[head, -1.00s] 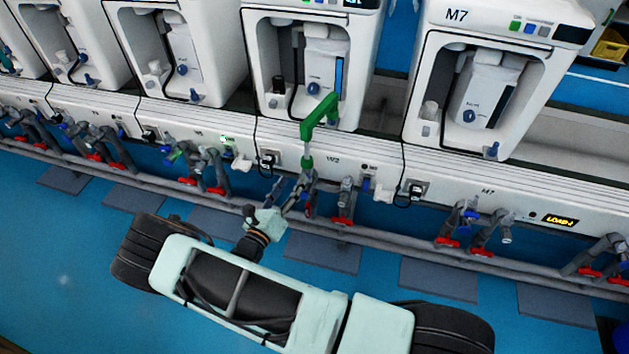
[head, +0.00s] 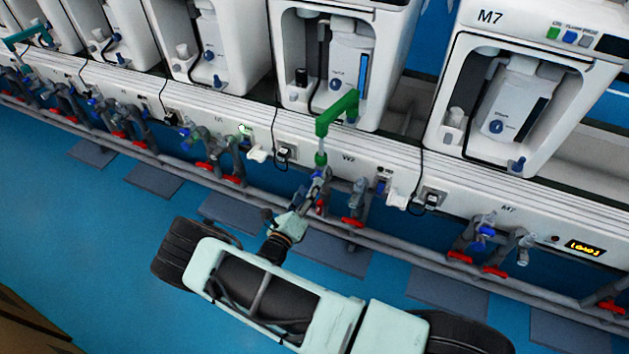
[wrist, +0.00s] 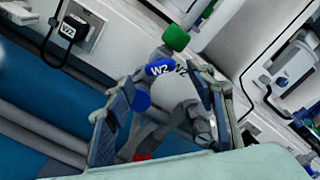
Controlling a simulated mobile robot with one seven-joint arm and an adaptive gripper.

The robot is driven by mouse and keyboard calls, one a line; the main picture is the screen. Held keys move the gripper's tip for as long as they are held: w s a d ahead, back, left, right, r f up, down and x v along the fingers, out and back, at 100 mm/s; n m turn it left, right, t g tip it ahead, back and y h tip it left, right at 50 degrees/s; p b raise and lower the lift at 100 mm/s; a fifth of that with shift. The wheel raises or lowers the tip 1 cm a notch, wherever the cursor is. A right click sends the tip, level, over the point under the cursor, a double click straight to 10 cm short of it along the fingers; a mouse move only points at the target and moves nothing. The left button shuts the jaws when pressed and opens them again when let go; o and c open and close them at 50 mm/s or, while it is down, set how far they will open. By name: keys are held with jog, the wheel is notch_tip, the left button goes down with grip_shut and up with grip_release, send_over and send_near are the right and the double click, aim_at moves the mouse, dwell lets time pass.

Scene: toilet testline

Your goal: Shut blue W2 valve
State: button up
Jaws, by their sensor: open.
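My gripper (wrist: 165,84) is open, with one dark ridged finger on each side of the valve. The handle lies near the fingertips, between them in the picture; contact is not clear. A blue round part (wrist: 142,101) sits lower, close to the left finger. In the head view my gripper (head: 314,186) is at the W2 pipes under the green spout (head: 336,112), and largely hides the valve.
Red-handled valves (head: 352,222) stand on the pipes to the right of my gripper. A grey rail (head: 395,252) runs along the front, low down. A white panel marked W2 (head: 349,160) is behind. The blue floor (head: 105,225) at left is clear.

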aim_at(316, 176)
jog(key=shift+x, duration=2.2)
jog(key=shift+c, duration=0.5)
jog(key=c, duration=1.1)
